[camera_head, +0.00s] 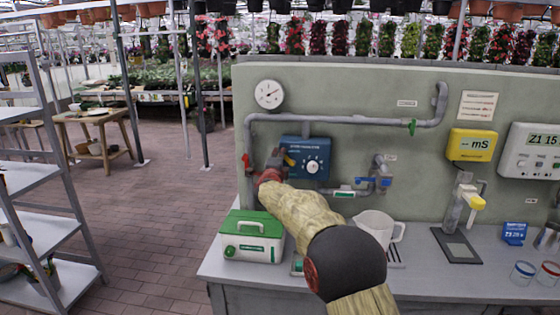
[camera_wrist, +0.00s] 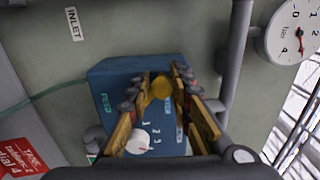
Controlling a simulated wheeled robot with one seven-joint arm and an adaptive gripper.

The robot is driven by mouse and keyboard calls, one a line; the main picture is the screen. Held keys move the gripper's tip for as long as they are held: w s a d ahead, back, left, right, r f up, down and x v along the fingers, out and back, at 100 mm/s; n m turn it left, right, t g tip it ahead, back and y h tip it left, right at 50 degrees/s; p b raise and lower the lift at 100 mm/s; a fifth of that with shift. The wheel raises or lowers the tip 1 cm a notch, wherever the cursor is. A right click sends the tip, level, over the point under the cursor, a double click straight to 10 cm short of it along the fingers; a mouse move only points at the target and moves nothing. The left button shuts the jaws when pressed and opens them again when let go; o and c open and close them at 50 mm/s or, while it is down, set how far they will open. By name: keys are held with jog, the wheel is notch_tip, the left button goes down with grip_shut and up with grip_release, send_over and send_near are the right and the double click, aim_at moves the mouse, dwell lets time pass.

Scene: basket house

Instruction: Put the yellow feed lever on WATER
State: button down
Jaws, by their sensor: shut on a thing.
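The blue feed box (camera_head: 318,147) is on the panel, with a white dial. It also fills the middle of the wrist view (camera_wrist: 105,77), turned, with the white dial (camera_wrist: 138,142) below. The yellow feed lever (camera_wrist: 161,87) sits between my fingertips in the wrist view. In the head view a yellow bit of it (camera_head: 289,160) shows at the box's left side. My gripper (camera_wrist: 162,77) is shut on the lever; it also shows in the head view (camera_head: 281,158). Small labels show on the box face, but which one the lever points to I cannot tell.
A red valve handle (camera_head: 247,163) is just left of my gripper. Grey pipes (camera_head: 335,119) run above the box. A green-lidded case (camera_head: 253,236) and a white jug (camera_head: 376,229) stand on the bench below. A pressure gauge (camera_head: 269,94) hangs above.

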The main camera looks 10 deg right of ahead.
jog(key=shift+d+r, duration=0.3)
jog(key=shift+r, duration=0.45)
jog(key=c, duration=1.9)
grip_release()
jog(key=shift+o, duration=1.1)
jog(key=shift+s+f, duration=0.1)
jog(key=shift+f, duration=0.05)
jog(key=shift+d+f, duration=0.1)
jog(key=shift+f, duration=0.05)
jog(key=shift+f, duration=0.15)
jog(key=shift+s, duration=0.1)
jog(key=v, duration=1.2)
